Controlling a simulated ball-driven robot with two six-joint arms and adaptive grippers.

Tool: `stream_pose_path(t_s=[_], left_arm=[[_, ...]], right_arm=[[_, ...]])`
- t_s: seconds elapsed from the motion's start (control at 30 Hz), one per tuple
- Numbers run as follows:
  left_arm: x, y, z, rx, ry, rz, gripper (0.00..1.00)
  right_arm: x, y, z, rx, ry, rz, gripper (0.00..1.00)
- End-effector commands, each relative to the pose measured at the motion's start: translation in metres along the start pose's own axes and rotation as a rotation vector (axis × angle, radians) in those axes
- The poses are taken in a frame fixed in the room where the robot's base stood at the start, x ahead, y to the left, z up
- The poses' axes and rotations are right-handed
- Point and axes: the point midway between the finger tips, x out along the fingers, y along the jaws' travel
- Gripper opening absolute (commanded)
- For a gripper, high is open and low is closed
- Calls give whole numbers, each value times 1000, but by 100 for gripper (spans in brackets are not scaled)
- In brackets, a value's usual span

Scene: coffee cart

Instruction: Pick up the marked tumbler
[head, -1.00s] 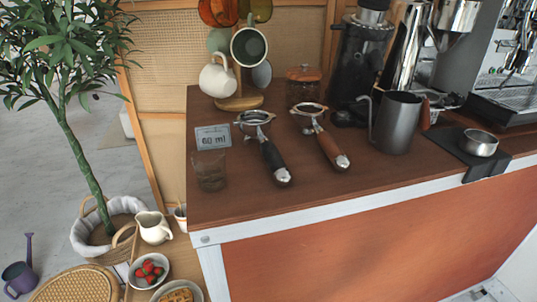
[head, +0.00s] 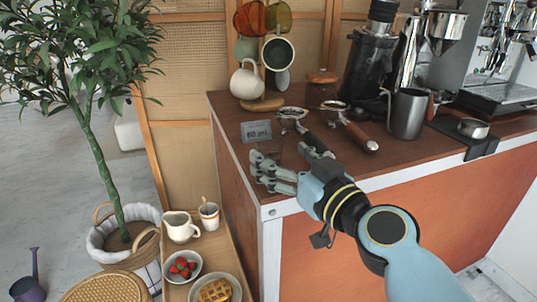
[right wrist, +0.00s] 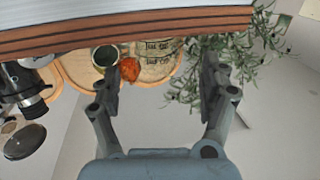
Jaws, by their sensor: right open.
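The marked tumbler (head: 270,151) is a clear, dark-tinted glass on the left front part of the brown counter, just in front of a small grey card (head: 256,131) reading 60 ml. My right gripper (head: 283,160) is at the counter's front left edge, its fingers open. In the head view its fingers partly hide the tumbler, and I cannot tell whether they touch it. In the right wrist view the gripper (right wrist: 163,82) is open with nothing clearly held between its fingers. I cannot make out the tumbler there. My left gripper is not in view.
Two portafilters (head: 351,128) lie just right of the tumbler. A mug tree with a white mug (head: 246,79) stands behind. A steel pitcher (head: 407,113) and a black grinder (head: 368,62) are further right. A side table with a creamer (head: 180,227) is lower left.

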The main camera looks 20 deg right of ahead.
Motion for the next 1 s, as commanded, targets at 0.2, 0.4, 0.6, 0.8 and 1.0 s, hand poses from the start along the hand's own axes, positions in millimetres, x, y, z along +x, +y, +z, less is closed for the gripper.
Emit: stream_pose_path(t_s=[0.2, 0.4, 0.6, 0.8, 1.0], left_arm=[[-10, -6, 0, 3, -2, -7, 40], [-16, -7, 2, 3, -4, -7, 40], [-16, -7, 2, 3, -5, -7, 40], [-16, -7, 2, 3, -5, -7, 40], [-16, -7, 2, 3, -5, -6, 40]], right_arm=[[22, 2, -4, -2, 0, 0, 79], [52, 4, -4, 0, 0, -1, 79], [58, 4, -2, -1, -2, -1, 79], [58, 4, -2, -1, -2, -1, 67], [57, 4, -2, -1, -2, -1, 41]])
